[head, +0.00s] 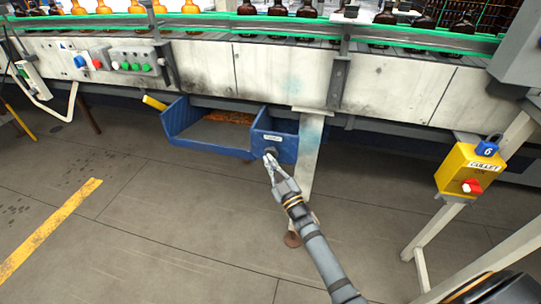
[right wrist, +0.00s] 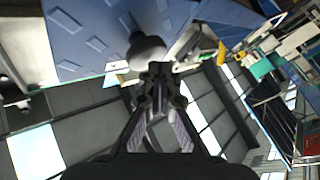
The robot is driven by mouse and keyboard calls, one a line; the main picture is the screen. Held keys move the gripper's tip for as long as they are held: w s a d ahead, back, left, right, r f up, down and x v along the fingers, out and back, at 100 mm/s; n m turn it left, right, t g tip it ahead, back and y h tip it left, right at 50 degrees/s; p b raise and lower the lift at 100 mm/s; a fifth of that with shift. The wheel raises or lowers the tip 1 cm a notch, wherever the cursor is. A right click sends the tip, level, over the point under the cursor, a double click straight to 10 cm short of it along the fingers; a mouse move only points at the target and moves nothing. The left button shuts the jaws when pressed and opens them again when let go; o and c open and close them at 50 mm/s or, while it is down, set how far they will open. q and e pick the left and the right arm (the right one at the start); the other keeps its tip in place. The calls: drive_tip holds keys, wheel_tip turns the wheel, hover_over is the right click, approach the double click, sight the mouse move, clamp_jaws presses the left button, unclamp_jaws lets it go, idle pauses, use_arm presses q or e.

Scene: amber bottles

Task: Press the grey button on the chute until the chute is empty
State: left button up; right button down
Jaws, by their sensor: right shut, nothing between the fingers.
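The blue chute (head: 178,133) hangs under the conveyor, with a strip of orange-brown pieces (head: 230,118) at its back; its front floor looks bare grey. A blue box (head: 287,147) with a white label forms its right side. The grey button (right wrist: 146,48) shows as a round knob in the right wrist view. My right gripper (head: 270,159) is shut and empty, its tips at the button below the label. In the right wrist view the fingertips (right wrist: 158,70) overlap the button's edge; I cannot tell whether they press it. My left gripper is not in view.
A conveyor with a green rail (head: 240,36) carries amber bottles (head: 278,8) above. A pale support leg (head: 308,150) stands just right of the box. A yellow control box (head: 466,172) with a red button stands at the right. The floor in front is clear.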

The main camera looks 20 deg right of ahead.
drive_tip(key=shift+w+d, duration=0.5)
drive_tip(key=shift+w, duration=0.2)
idle(0.7)
idle(0.4)
drive_tip(key=shift+s+a+p, duration=0.4)
drive_tip(key=shift+s+a, duration=0.35)
drive_tip(key=shift+s, duration=0.35)
drive_tip(key=s+a, duration=0.1)
drive_tip(key=s+a+p, duration=0.1)
drive_tip(key=s+p, duration=0.1)
drive_tip(key=s, duration=0.1)
drive_tip(key=shift+s+a, duration=0.1)
drive_tip(key=shift+a, duration=0.3)
